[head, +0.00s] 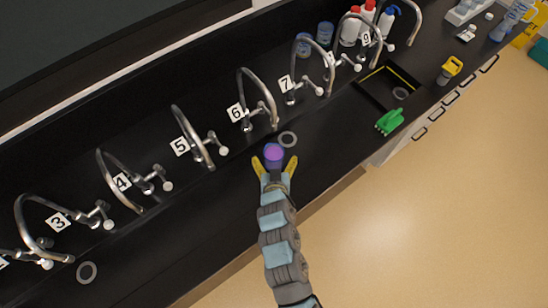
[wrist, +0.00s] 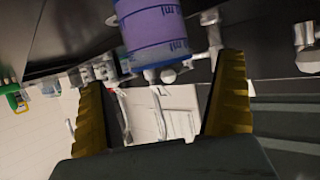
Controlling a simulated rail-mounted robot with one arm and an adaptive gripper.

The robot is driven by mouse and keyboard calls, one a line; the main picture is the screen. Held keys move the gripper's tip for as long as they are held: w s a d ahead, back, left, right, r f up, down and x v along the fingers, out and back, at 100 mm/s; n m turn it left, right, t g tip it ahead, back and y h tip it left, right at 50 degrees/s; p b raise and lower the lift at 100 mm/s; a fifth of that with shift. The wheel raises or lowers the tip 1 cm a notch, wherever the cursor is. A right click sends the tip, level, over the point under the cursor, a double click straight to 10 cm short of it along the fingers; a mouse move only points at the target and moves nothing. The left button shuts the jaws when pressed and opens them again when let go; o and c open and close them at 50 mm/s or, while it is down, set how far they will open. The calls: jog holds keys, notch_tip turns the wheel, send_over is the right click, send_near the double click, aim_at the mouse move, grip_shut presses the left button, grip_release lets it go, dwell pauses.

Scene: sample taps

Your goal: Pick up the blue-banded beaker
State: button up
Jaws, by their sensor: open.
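A beaker with purple contents and bluish edges (head: 273,152) stands on the black counter in front of tap 6. In the wrist view the beaker (wrist: 152,28) shows light purple, with dark markings and a pale blue band along its lower edge in the picture. My gripper (head: 274,165) is open, with its yellow fingers on either side of the beaker's near side. In the wrist view my gripper (wrist: 163,72) has the beaker between and just beyond its fingertips, with gaps to both fingers.
Curved taps with number cards line the counter's back. Two blue containers (head: 325,34) stand further right, beside red-capped bottles (head: 350,27).

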aim_at(274, 147)
jog(key=shift+f+x, duration=0.25)
jog(key=shift+x, duration=0.9)
jog(key=shift+p+x, duration=0.35)
jog(key=shift+x, duration=0.7)
jog(key=shift+a+f, duration=0.1)
jog(key=c, duration=1.3)
